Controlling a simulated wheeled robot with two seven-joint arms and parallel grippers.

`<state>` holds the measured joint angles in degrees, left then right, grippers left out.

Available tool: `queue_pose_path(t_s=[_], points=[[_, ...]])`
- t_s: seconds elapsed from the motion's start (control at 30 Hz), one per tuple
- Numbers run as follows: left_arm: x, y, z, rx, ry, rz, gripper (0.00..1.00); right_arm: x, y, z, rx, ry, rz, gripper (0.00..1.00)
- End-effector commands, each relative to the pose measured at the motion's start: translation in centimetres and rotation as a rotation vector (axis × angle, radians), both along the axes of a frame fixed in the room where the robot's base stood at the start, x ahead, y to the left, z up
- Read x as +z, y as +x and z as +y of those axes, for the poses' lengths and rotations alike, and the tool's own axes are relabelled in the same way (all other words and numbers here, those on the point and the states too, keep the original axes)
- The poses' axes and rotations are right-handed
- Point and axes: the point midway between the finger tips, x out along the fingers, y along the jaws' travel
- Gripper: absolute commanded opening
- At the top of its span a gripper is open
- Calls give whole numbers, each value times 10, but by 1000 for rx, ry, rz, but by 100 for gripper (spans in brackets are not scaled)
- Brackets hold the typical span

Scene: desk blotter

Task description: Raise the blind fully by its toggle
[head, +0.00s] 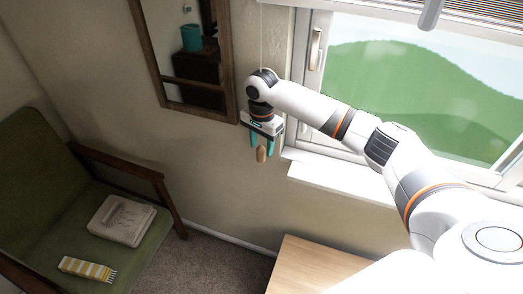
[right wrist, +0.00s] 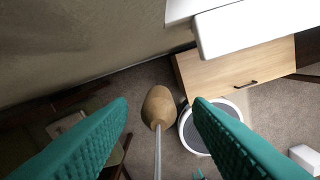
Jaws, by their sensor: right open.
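The wooden toggle (head: 261,154) hangs on a thin pale cord (head: 262,40) left of the window. My right gripper (head: 264,141) points down and is open, with its teal fingers on either side of the cord just above the toggle. In the right wrist view the toggle (right wrist: 158,104) shows between the open fingers, with the cord running toward the camera and no clear finger contact. The blind (head: 480,11) shows only as slats at the top right, above the bare window glass. Its upper part is out of frame. My left gripper is not in view.
A wood-framed mirror (head: 228,62) hangs left of the cord. The window sill (head: 340,181) lies to the right, above a wooden top (head: 310,268). A round bin (right wrist: 187,132) stands below.

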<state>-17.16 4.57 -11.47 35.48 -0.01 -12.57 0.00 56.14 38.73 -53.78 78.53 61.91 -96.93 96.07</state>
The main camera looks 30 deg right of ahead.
Motion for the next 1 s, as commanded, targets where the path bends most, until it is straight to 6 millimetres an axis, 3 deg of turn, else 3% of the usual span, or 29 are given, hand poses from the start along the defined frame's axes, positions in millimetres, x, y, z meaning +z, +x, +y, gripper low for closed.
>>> queue_pose_path(t_s=[0.1, 0.3, 0.63, 0.9, 1.0], points=[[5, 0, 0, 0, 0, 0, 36, -19, -1, 0, 0, -1, 3, 46], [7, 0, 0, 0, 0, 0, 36, -38, 0, 0, 2, -1, -1, 46], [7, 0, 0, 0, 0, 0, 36, -41, 0, 0, 2, 0, -2, 46], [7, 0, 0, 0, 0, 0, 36, -41, 0, 0, 2, 0, -2, 2], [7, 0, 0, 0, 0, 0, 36, -41, 0, 0, 2, -1, -1, 0]])
